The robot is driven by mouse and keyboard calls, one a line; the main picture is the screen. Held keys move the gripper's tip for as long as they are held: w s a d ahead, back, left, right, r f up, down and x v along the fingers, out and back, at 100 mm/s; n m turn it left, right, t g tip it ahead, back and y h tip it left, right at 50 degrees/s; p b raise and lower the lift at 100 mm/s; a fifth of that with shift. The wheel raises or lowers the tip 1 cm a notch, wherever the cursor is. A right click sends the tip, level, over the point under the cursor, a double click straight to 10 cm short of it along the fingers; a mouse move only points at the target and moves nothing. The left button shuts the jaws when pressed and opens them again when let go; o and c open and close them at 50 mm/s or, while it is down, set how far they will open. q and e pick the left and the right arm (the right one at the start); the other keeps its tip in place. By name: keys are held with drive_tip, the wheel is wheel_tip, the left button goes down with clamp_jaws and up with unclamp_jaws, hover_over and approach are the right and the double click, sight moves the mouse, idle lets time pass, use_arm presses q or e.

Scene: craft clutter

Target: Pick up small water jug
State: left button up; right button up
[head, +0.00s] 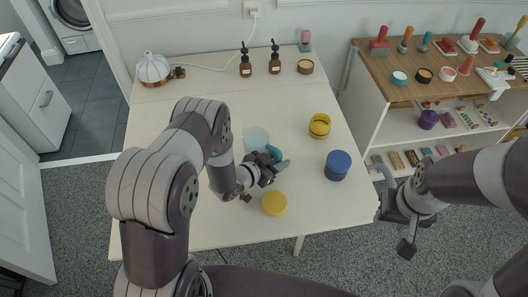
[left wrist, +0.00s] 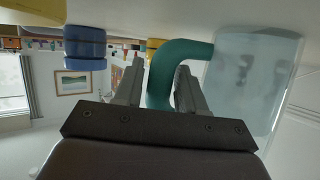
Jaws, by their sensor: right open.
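The small water jug (head: 256,138) is a translucent pale blue vessel with a teal handle (head: 279,153), standing on the cream table. It also shows in the left wrist view (left wrist: 250,80), upside down, on the right. My left gripper (head: 270,166) is at the handle. In the left wrist view, its two fingers (left wrist: 158,88) stand apart on either side of the teal handle, with a narrow gap on the left finger's side. The jug's lower part is partly hidden by my left arm. My right gripper (head: 394,206) is open and empty, right of the table.
A blue jar (head: 338,165) and a yellow container (head: 319,126) stand to the right. Two dark pump bottles and a white pot (head: 153,69) stand at the back. A shelf (head: 400,90) is at the right.

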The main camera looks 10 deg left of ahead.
use_arm(q)
drive_tip(key=shift+w+d, duration=0.1)
drive_tip(key=shift+w, duration=0.05)
clamp_jaws()
drive_tip(key=shift+r, duration=0.1)
